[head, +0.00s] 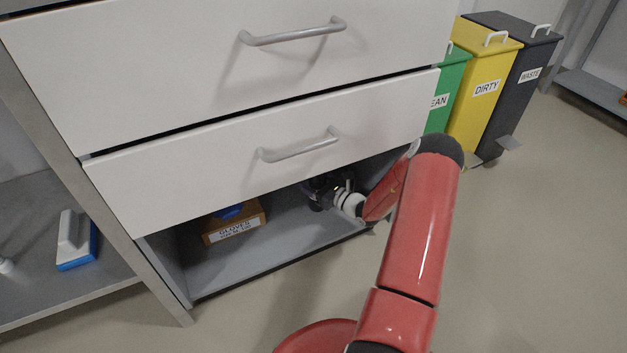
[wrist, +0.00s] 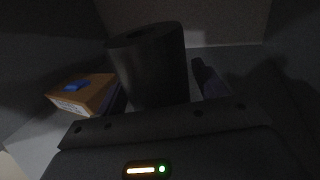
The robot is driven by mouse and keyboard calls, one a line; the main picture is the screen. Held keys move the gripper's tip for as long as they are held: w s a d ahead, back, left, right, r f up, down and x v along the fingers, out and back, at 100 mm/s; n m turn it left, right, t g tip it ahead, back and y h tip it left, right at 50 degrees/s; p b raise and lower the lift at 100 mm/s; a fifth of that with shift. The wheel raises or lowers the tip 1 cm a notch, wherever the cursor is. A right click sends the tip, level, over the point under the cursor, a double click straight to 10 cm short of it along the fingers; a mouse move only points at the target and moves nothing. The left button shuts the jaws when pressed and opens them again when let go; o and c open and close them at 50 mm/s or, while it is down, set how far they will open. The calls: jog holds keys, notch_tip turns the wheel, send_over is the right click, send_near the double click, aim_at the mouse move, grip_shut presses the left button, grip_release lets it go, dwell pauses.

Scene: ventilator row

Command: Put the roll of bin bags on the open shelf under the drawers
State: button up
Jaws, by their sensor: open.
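The roll of bin bags (wrist: 150,68), a dark upright cylinder with a hole in its top, stands on the open shelf (head: 275,250) under the drawers, in the wrist view. My gripper (head: 328,190) reaches into the right part of this shelf. In the wrist view my gripper (wrist: 162,90) is open, with the roll in front of it, seemingly between the dark fingers. Whether the fingers touch the roll I cannot tell. In the head view the roll is hard to make out among the dark gripper parts.
A brown gloves box (head: 234,222) with a blue top lies left of the roll on the shelf; it also shows in the wrist view (wrist: 84,94). The lower drawer (head: 220,170) hangs close above. Green, yellow (head: 482,85) and dark bins stand at right.

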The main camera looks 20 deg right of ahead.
jog(key=shift+r, duration=0.1)
jog(key=shift+s+d, duration=0.15)
jog(key=shift+s, duration=0.15)
jog(key=p+v, duration=0.1)
jog(key=v, duration=1)
jog(key=shift+p, duration=0.4)
jog(key=shift+s+d, duration=0.15)
jog(key=shift+s, duration=0.1)
